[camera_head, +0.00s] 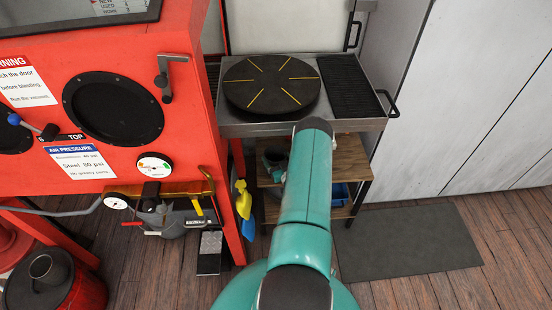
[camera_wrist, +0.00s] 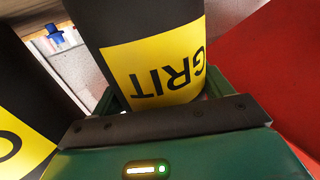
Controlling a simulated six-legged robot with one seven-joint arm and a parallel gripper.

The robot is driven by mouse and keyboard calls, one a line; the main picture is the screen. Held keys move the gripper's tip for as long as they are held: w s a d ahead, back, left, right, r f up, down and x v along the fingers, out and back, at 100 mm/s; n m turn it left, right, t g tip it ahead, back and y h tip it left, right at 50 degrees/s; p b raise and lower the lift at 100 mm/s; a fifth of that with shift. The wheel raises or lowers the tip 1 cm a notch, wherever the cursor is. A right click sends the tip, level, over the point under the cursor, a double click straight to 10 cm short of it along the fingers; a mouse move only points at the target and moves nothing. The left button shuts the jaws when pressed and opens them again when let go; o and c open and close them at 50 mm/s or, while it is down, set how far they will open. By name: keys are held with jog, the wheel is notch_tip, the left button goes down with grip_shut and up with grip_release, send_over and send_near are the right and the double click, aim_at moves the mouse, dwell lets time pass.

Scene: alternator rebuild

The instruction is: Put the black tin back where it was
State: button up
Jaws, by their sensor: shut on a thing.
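A black tin (camera_wrist: 140,28) with a yellow label reading GRIT fills the middle of the wrist view. The lettering appears upside down there. My gripper (camera_wrist: 160,98) is shut on this tin, with a green finger showing on each side of it. The tin's ends run out of view, so I cannot tell whether it touches a surface. In the head view my teal arm reaches toward the metal trolley (camera_head: 232,128) and hides the held tin. A second black and yellow container (camera_wrist: 18,100) stands at the left of the wrist view, apart from the held tin.
A blue-topped object (camera_wrist: 55,34) and a red surface (camera_wrist: 285,70) flank the tin. The trolley carries a round black turntable (camera_head: 250,86) and has a wooden lower shelf (camera_head: 348,160). A red blast cabinet (camera_head: 180,115) stands left. A grey mat (camera_head: 410,240) lies clear on the floor.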

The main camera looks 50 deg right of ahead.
jog(key=o, duration=1.8)
jog(key=shift+s+a, duration=0.1)
jog(key=shift+s, duration=0.1)
jog(key=v, duration=1.1)
jog(key=shift+s+a+r, duration=0.1)
jog(key=shift+s+a, duration=0.05)
jog(key=shift+s, duration=0.1)
